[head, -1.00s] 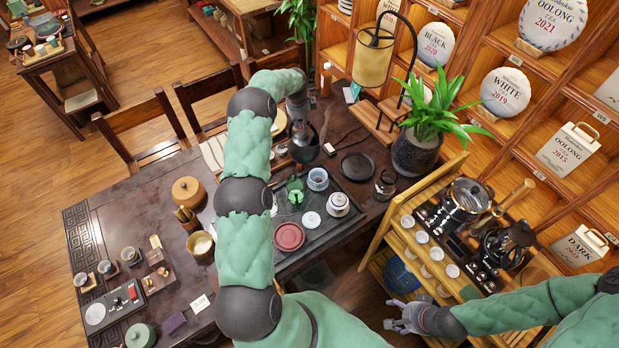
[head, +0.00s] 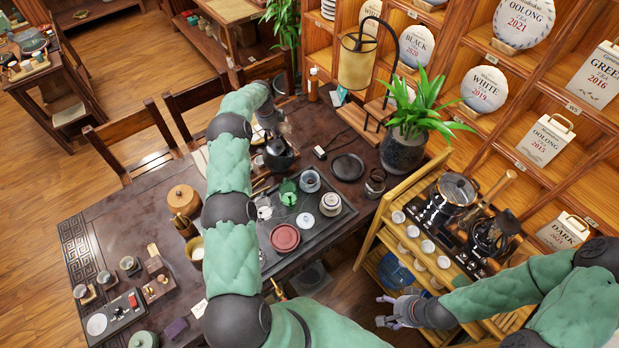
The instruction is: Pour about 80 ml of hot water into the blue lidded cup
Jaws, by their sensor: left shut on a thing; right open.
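My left gripper (head: 268,122) is shut on the dark kettle (head: 279,155), at the back edge of the tea tray (head: 333,225). The kettle is up and left of the blue cup (head: 309,180), apart from it in the picture. The cup is on the tray without a lid on it; its contents are too small to make out. A pale round lid (head: 305,221) lies in front of it. A white lidded cup (head: 330,204) stands to the right. My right gripper (head: 386,311) is open and empty, low beside the wooden shelf cart.
A green piece (head: 288,192) and a red round dish (head: 285,238) are also on the tray. A black round plate (head: 347,167), a glass jar (head: 375,183) and a potted plant (head: 404,150) stand right of it. The cart (head: 385,215) carries small cups and glass pots.

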